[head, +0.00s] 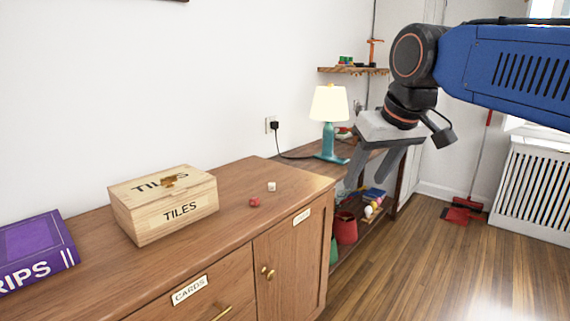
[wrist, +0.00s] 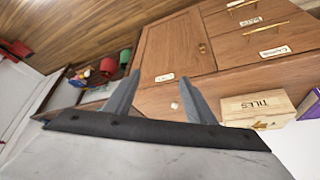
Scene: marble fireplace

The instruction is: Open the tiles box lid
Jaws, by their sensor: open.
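The tiles box (head: 165,207) is a pale wooden box lettered TILES, standing on the left part of the wooden cabinet top. Its lid (head: 160,184) is shut, with a small brass-coloured piece on top. The box also shows at the right of the wrist view (wrist: 258,112). My gripper (head: 372,178) is open and empty, to the right of the box and apart from it, past the cabinet's right end. In the wrist view my gripper (wrist: 160,98) has its two grey fingers spread wide, with nothing between them.
A purple book (head: 36,250) lies left of the box. A red die (head: 254,202) and a white die (head: 271,186) lie right of it. A lit teal lamp (head: 329,120) stands behind my gripper. The cabinet (head: 290,265) has labelled fronts. Open floor lies to the right.

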